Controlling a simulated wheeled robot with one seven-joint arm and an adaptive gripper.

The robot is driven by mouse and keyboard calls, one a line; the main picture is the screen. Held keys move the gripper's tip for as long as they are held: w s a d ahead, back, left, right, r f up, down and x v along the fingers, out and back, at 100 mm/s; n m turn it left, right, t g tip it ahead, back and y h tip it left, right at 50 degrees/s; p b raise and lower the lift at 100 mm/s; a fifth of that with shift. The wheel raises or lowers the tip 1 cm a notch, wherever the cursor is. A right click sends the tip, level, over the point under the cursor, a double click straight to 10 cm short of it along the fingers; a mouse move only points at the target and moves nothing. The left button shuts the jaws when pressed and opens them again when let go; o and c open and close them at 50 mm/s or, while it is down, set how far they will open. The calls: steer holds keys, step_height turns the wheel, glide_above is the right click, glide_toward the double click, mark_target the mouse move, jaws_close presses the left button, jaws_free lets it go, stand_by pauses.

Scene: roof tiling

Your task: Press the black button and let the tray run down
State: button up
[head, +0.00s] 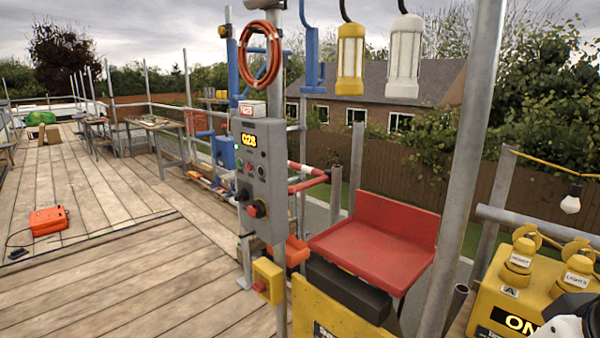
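A grey control box (267,190) is fixed to an upright pole left of centre and shows a lit yellow display (249,140). Its face carries several small buttons and a larger red knob (257,208) low down. Small dark controls show on the face, but I cannot tell which is the black button. A red tray (355,241) with a raised back sits right of the box, at the top of a yellow and dark support. No hand or fingers of mine show; only a white and dark piece, likely my arm, enters at the lower right corner.
A yellow box with a red button (268,281) sits below the control box. Grey poles flank the tray. A yellow power unit (512,308) stands at right, and lamps (351,60) hang above. An orange case (48,220) lies on the open plank deck (110,270) at left.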

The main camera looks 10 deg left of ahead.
jaws_close()
stand_by(1.1)
